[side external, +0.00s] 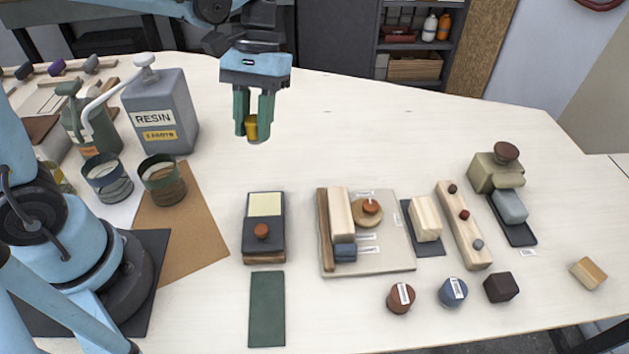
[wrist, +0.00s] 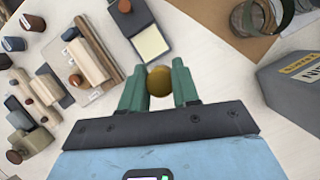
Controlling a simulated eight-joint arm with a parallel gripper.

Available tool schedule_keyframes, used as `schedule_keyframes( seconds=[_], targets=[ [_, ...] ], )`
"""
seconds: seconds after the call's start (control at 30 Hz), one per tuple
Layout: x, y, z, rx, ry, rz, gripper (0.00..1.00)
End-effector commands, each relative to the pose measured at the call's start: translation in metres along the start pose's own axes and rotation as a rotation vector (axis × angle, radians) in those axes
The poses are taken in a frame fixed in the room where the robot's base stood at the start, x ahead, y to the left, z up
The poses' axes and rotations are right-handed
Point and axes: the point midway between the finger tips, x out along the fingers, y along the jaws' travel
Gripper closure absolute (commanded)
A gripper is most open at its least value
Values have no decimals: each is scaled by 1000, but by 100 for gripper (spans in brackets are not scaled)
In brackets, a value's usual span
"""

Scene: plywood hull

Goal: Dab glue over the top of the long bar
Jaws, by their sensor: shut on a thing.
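My gripper (side external: 255,128) is shut on a small yellow dabber (side external: 251,128) and holds it well above the table. In the wrist view the dabber (wrist: 160,82) shows as a rounded yellow-brown end between the green fingers. A pale wooden long bar (side external: 341,213) lies on a beige board (side external: 390,258), beside a thin brown strip; it also shows in the wrist view (wrist: 87,62). I cannot see glue on its top. A dark tray with a pale yellow pad (side external: 265,204) and a brown knob stands left of the board, below and clear of my gripper.
Another pale bar (side external: 463,225) carries three small pegs, right of the board. A resin can (side external: 160,112) and two ring-shaped cups stand at the left. Small blocks and round pieces lie near the front. The table's back middle is clear.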

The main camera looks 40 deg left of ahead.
Motion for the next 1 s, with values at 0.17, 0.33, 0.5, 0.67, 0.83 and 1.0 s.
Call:
schedule_keyframes(
  seconds=[0.17, 0.33, 0.5, 0.67, 0.83, 1.0],
  targets=[
    [31, 14, 18, -196, -1, 84, 94],
    [46, 21, 28, -312, -1, 131, 94],
    [54, 24, 30, -351, -1, 147, 94],
    [64, 24, 25, -351, -1, 147, 94],
    [80, 23, 18, -351, -1, 147, 94],
    [94, 24, 12, -350, -1, 146, 94]
  ],
)
